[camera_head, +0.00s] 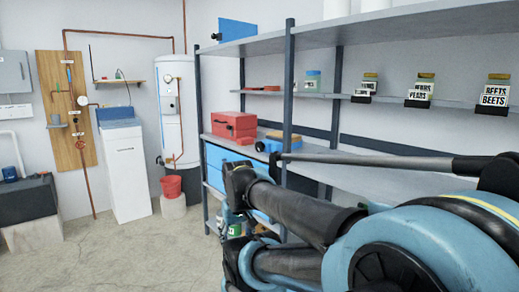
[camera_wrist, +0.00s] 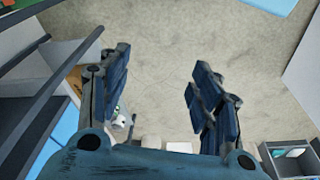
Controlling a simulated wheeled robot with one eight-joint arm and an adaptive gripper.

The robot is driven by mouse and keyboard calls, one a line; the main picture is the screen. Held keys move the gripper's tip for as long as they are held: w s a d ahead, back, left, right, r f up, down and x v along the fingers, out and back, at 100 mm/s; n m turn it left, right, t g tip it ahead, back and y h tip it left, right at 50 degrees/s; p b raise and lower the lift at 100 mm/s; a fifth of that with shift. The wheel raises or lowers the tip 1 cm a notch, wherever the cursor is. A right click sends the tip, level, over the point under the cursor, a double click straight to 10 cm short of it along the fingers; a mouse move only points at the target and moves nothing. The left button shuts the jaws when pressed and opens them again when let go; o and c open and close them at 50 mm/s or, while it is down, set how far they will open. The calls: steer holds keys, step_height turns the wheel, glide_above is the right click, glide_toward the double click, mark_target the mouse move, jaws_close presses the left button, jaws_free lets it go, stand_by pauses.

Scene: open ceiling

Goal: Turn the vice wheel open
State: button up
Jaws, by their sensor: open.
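I cannot pick out a vice wheel for certain in either view. In the head view, copper pipes with small red fittings and a round white gauge (camera_head: 83,100) run over a wooden board (camera_head: 58,122) on the far left wall. My gripper (camera_wrist: 158,88) is open and empty in the wrist view, its two dark blue fingers wide apart over the bare floor. In the head view my arm reaches in from the lower right, and my fingers cannot be made out there.
Metal shelves (camera_head: 375,98) with jars and a red toolbox (camera_head: 234,125) stand close beside my arm. A white boiler (camera_head: 180,105), a red bucket (camera_head: 172,187) and a white cabinet (camera_head: 126,170) stand farther back. The concrete floor (camera_head: 125,255) at the lower left is clear.

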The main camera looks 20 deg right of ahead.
steer(key=w+d+r+m+h, duration=0.45)
steer(key=w+d+r, duration=0.3)
steer(key=w, duration=0.45)
steer(key=m+t+h, duration=0.4)
steer(key=m+h, duration=0.6)
steer(key=h, duration=0.2)
glide_toward(258, 146)
steer(key=x, duration=1.1)
steer(key=shift+w, duration=0.1)
steer(key=shift+n, duration=0.25)
steer(key=c, duration=1)
